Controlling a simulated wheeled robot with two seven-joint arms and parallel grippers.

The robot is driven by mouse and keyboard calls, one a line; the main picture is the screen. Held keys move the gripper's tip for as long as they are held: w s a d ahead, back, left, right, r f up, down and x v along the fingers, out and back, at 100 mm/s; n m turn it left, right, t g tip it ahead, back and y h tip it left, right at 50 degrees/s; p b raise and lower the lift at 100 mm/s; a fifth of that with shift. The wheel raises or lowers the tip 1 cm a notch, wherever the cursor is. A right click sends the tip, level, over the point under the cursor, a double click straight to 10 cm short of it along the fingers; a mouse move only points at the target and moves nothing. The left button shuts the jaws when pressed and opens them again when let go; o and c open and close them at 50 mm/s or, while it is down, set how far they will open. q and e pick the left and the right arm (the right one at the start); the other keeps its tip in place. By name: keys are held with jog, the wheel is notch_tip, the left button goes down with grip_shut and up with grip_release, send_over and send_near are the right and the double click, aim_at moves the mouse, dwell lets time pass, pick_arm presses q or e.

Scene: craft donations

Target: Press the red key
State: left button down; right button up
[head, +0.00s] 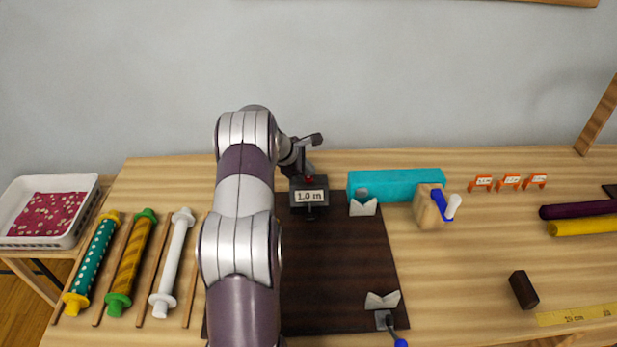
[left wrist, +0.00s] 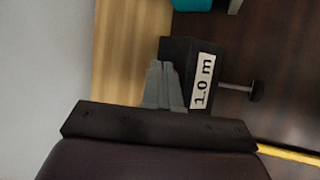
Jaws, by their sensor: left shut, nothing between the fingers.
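A dark box with a white "1.0 m" label (head: 310,196) stands at the back of the dark mat (head: 345,270). My right gripper is not in view.
A teal block (head: 395,184) and a wooden block with a blue crank (head: 428,208) stand right of the box. Several ribbon rollers (head: 130,262) and a white tray (head: 30,240) are at the left. Orange tags (head: 509,181) stand at the back right.

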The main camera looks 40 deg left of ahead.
aim_at(308, 178)
pick_arm(q)
jog(key=shift+f+b, duration=0.35)
jog(key=shift+f, duration=0.15)
jog(key=shift+r, duration=0.1)
dwell(0.5)
jog(key=shift+r+p, duration=0.7)
jog(key=shift+r, duration=0.15)
notch_tip(308, 178, up, 5)
jog(key=p, duration=0.4)
